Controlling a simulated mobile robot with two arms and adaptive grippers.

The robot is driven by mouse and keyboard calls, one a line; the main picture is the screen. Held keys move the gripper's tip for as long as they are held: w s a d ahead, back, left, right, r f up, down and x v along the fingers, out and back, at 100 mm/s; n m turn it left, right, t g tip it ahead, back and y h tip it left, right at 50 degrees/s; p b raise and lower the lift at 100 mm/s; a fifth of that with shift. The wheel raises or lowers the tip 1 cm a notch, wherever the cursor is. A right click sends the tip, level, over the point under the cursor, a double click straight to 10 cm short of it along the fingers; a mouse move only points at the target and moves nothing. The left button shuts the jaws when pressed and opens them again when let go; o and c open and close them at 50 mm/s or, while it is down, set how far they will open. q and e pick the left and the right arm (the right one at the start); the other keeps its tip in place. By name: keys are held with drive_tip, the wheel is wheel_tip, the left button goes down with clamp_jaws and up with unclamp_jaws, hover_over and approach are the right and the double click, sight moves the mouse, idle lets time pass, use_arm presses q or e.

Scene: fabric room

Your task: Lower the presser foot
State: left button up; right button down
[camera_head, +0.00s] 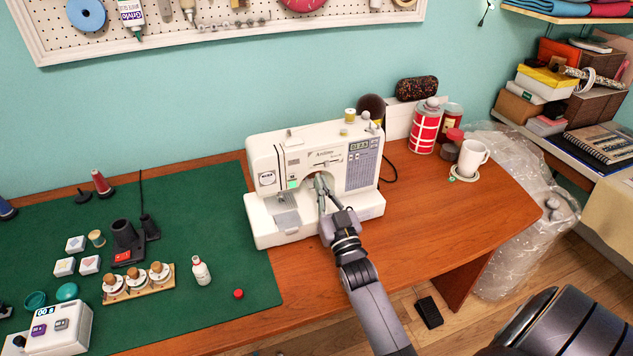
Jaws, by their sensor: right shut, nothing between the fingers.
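A white sewing machine (330,145) stands upright on the wooden table, partly at the edge of a green mat. My right gripper (321,187) reaches in from the lower right, into the gap under the machine's arm beside the needle area. Its fingers are shut with nothing seen between them. The presser foot and its lever are too small and too covered by the gripper to make out. I cannot tell whether the fingers touch the machine. My left gripper is not in view.
A green mat (215,215) holds spools, small bottles and a white timer box (62,328) to the left. A red canister (425,128) and a white mug (470,158) stand right of the machine. The table's right front is clear. A pegboard hangs behind.

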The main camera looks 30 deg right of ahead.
sight(311, 171)
drive_tip(key=x, duration=0.4)
drive_tip(key=shift+r+p, duration=0.15)
drive_tip(key=shift+p, duration=0.15)
wheel_tip(311, 171, down, 3)
drive_tip(key=shift+w+r, duration=0.15)
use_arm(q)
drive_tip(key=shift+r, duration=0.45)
use_arm(e)
drive_tip(key=shift+f, duration=0.75)
